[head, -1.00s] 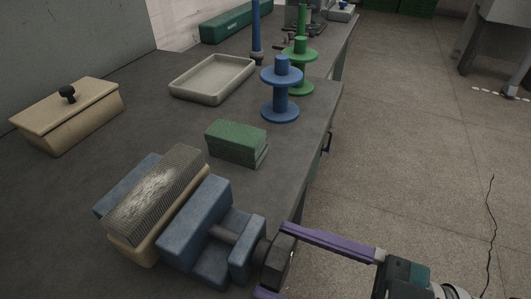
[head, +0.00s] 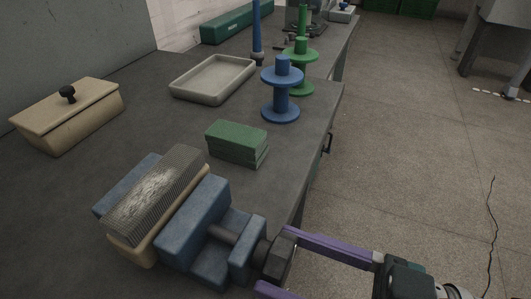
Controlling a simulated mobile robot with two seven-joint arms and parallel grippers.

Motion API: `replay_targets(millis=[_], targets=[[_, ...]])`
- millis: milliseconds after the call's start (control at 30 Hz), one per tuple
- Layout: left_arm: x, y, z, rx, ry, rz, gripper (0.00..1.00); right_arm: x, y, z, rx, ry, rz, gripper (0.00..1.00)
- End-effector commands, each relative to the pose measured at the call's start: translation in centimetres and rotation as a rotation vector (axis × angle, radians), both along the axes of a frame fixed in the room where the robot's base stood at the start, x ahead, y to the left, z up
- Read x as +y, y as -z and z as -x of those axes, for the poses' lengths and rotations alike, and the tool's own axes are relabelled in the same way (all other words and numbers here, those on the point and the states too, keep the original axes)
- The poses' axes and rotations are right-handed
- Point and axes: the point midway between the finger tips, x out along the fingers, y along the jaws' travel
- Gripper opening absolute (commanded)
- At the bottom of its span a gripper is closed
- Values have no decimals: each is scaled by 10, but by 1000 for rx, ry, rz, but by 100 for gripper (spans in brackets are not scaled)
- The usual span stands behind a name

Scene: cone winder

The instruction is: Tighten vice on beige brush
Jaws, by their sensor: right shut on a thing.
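The beige brush (head: 150,248) lies bristles up between the jaws of the blue vice (head: 195,222) at the lower left. Its grey wire bristles show a whitish patch. The brush sits close against both blue jaws; I cannot tell how firmly it is pressed. A dark screw runs from the front jaw through a blue block to a dark knob (head: 279,258) at the table's front edge. My right gripper (head: 274,264), with purple fingers, is shut on this knob, one finger on its far side and one on its near side. My left gripper is not in view.
A green block stack (head: 236,143) stands just behind the vice. Farther back are a blue spool (head: 281,95), a green spool (head: 303,75) and a beige tray (head: 212,80). A beige lidded box (head: 68,118) stands at the left. Open floor lies to the right.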

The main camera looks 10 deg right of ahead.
Motion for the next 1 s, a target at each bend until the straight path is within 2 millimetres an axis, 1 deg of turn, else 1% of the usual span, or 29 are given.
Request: replay_targets(millis=[200,400,967,1000], targets=[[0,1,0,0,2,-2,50,0,0,0,107,-1,-77,17],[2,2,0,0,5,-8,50,-1,0,0,168,0,-121,17],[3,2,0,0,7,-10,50,-1,0,-1,194,0,-140,17],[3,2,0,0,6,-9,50,-1,0,-1,193,0,-139,77]])
